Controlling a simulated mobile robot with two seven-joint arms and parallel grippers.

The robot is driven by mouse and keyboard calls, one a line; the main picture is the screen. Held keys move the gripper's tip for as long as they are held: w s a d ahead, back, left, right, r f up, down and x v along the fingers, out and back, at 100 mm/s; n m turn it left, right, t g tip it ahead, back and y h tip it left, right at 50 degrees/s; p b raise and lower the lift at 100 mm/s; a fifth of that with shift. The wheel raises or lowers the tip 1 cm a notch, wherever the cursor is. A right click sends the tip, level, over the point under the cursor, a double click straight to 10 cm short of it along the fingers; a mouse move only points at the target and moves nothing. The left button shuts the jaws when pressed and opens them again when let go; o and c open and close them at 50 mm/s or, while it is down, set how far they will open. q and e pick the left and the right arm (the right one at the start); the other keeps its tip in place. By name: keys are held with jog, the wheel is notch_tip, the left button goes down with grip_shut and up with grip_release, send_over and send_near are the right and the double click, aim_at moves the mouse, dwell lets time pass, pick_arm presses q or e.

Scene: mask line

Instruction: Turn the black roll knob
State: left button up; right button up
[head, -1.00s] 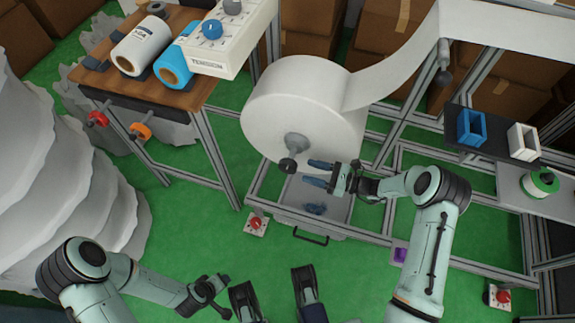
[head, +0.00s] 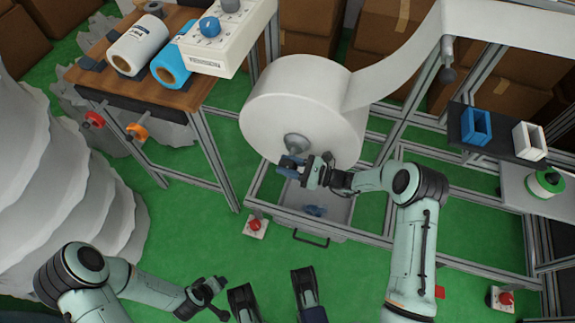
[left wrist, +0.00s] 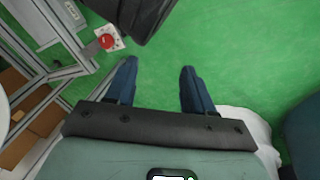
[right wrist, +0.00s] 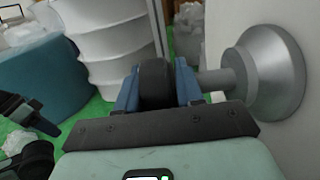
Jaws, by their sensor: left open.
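The black roll knob (right wrist: 156,84) sits on the end of a grey shaft (right wrist: 214,80) at the hub of the big white roll (head: 306,105). In the right wrist view my right gripper (right wrist: 157,80) has its blue fingers on both sides of the knob, close against it. In the head view my right gripper (head: 287,167) is in front of the hub and hides most of the knob. My left gripper (left wrist: 158,75) is open and empty above the green floor, at the lower left of the head view (head: 219,294).
A grey bin (head: 328,218) stands under the roll. A red button box (head: 255,226) is on the floor. A wooden table (head: 118,82) with two small rolls and a tension box (head: 215,45) is left of the roll. Metal frame bars surround the roll.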

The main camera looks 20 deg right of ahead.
jog(key=shift+s+a+r+g+h+p, duration=0.1)
jog(key=shift+a+r+g+h+p, duration=0.1)
jog(key=shift+g+h+p, duration=0.4)
jog(key=shift+f+p, duration=0.25)
jog(key=shift+p, duration=0.15)
jog(key=o, duration=0.9)
jog(key=shift+s, duration=0.1)
pick_arm(q)
jog(key=shift+s+d+r+g, duration=0.15)
jog(key=shift+s+d+r, duration=0.2)
jog(key=shift+s+r, duration=0.2)
jog(key=shift+s+d+r+g, duration=0.15)
jog(key=shift+s+d+r, duration=0.25)
jog(key=shift+r, duration=0.2)
pick_arm(e)
jog(key=shift+d, duration=0.15)
